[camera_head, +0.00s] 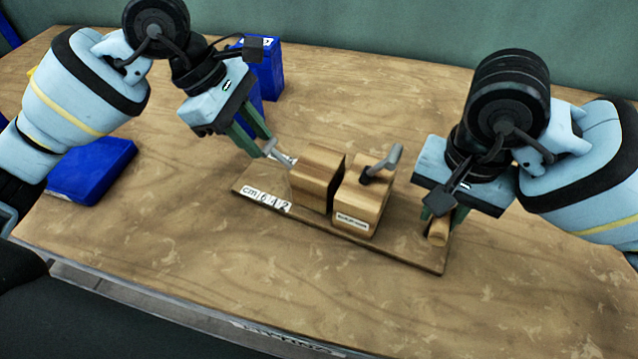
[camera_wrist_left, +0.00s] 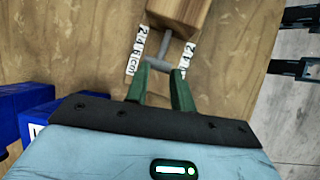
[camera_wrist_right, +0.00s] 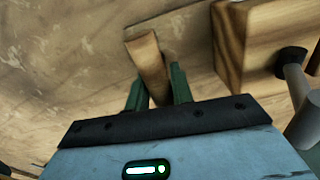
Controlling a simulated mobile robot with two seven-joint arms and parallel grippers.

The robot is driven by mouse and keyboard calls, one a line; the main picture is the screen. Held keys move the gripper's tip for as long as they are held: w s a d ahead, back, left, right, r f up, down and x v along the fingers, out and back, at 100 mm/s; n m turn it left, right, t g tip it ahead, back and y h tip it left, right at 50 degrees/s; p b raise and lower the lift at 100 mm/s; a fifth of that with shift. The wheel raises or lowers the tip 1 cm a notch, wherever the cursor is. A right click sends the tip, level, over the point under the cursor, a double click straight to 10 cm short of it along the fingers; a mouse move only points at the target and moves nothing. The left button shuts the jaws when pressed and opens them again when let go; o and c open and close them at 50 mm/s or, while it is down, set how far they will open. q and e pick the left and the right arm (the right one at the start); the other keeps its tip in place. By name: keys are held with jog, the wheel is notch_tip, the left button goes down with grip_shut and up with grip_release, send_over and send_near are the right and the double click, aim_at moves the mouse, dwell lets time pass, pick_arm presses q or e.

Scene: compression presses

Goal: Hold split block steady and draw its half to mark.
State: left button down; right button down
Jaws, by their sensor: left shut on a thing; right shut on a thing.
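A wooden block split in two halves sits on a wooden base board (camera_head: 400,252), with a narrow dark gap between them. The left half (camera_head: 316,180) has a grey T-shaped pull handle (camera_wrist_left: 164,46). My left gripper (camera_head: 269,150) is shut on that handle. The right half (camera_head: 356,210) carries a label and a grey bent lever (camera_head: 385,163) on top. A white cm scale (camera_head: 266,200) runs along the board by the left half; strips flank the handle in the left wrist view. My right gripper (camera_head: 439,220) is shut on a wooden peg (camera_wrist_right: 148,55) at the board's right end.
A blue bin (camera_head: 92,170) lies at the left of the wooden table (camera_head: 180,260). More blue containers (camera_head: 266,75) stand behind my left gripper. The table in front of the board is clear. A green wall (camera_head: 400,30) is at the back.

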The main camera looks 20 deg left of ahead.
pick_arm(q)
jog(key=shift+g+y, duration=0.5)
jog(key=shift+g, duration=0.2)
jog(key=f, duration=0.1)
jog(key=s+f, duration=0.1)
jog(key=f, duration=0.1)
jog(key=a+f, duration=0.1)
jog(key=shift+s+f, duration=0.3)
jog(key=shift+f, duration=0.1)
jog(key=c, duration=1.6)
grip_release()
jog(key=shift+a, duration=0.15)
jog(key=o, duration=0.5)
jog(key=shift+s+r, duration=0.1)
jog(key=shift+s, duration=0.1)
jog(key=shift+t+h, duration=0.4)
jog(key=shift+t, duration=0.1)
jog(key=shift+w+d+r+v, duration=0.2)
jog(key=shift+d+v, duration=0.1)
jog(key=shift+v, duration=2.35)
jog(key=shift+w+d+r+v, duration=0.1)
jog(key=shift+w+d+v, duration=0.15)
jog(key=shift+v, duration=2.35)
jog(key=shift+w+d+r+v, duration=0.15)
jog(key=shift+d+v, duration=0.25)
jog(key=shift+v, duration=2.25)
jog(key=shift+o, duration=0.3)
jog(key=shift+o, duration=0.2)
jog(key=shift+w, duration=0.1)
